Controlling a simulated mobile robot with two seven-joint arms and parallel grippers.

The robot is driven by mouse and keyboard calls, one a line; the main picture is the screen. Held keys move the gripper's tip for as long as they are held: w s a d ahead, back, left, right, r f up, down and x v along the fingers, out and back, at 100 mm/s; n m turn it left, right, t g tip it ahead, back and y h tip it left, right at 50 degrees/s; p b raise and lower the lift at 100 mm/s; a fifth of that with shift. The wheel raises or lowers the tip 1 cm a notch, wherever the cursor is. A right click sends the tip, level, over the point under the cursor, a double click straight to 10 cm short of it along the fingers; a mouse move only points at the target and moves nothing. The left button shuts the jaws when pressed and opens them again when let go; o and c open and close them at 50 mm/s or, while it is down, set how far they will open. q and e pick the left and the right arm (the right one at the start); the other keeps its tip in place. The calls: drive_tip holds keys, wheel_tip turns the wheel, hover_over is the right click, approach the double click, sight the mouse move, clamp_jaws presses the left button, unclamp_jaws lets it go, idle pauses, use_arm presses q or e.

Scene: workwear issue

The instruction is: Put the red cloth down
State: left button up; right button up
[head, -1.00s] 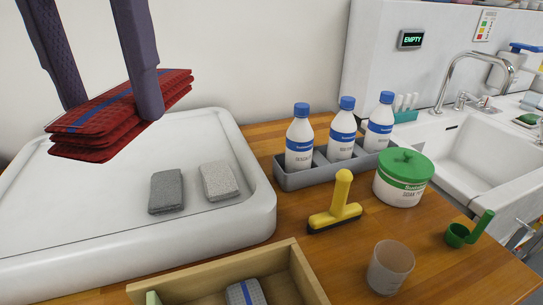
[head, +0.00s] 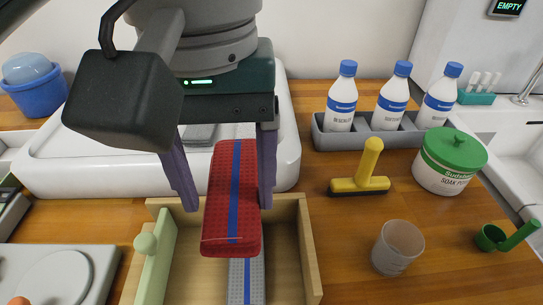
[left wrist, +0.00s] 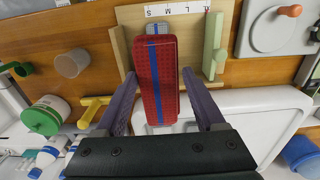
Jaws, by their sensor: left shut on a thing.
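The red cloth (head: 222,220), folded in a thick stack with a blue stripe, is held in my left gripper (head: 229,206). The gripper's purple fingers stand on either side of it, and it is shut on the cloth. The cloth hangs over an open wooden box (head: 310,255). A grey folded cloth with a blue stripe (head: 246,285) lies in the box, partly hidden by the red one. The left wrist view also shows the red cloth (left wrist: 168,90) over the box (left wrist: 120,45). Any gap between the two cloths is hard to judge. My right gripper is not in view.
A green panel with a knob (head: 153,262) stands along the box's left side. The white tray (head: 290,150) lies behind, partly hidden by my arm. A yellow brush (head: 362,184), a beaker (head: 397,247) and a bottle rack (head: 325,140) stand to the right.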

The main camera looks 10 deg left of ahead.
use_arm(q)
hover_over(243, 273)
wheel_tip(243, 273, down, 11)
drive_tip(key=shift+f+b, duration=0.1)
drive_tip(key=shift+b, duration=0.35)
drive_tip(key=shift+f+b, duration=0.35)
drive_tip(key=shift+f, duration=1.45)
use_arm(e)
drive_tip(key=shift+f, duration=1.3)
use_arm(q)
drive_tip(key=shift+f, duration=0.15)
drive_tip(key=o, duration=1.3)
